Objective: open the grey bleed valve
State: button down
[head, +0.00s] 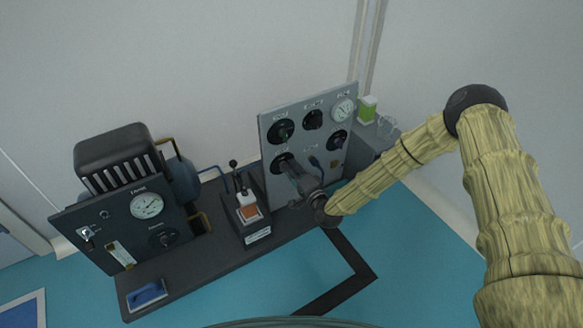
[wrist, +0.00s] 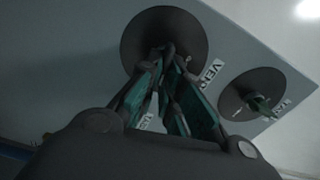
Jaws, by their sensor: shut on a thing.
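A grey upright panel (head: 272,190) carries several dark round valves and a gauge. My gripper (head: 290,170) reaches the dark grey valve (head: 281,160) at its lower left. In the wrist view, the fingers of my gripper (wrist: 168,58) close together at the middle of this valve's round disc (wrist: 150,25). They are shut on its handle, which they mostly hide. A label beside the disc seems to read "VENT"; no label with "bleed" is legible. A second round valve (wrist: 240,85) with a small green-grey handle sits to the right, apart from my fingers.
A dark pump unit (head: 130,215) with a gauge stands at the left of the dark bench (head: 205,262). A small lever stand (head: 247,205) is between it and the panel. A green-and-white box (head: 367,109) is behind the panel's right side. Teal floor lies open in front.

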jog(key=shift+d+f+m, duration=0.15)
jog(key=shift+f+m, duration=0.05)
jog(key=shift+m, duration=0.6)
jog(key=c, duration=1.6)
grip_release()
jog(key=v, duration=1.2)
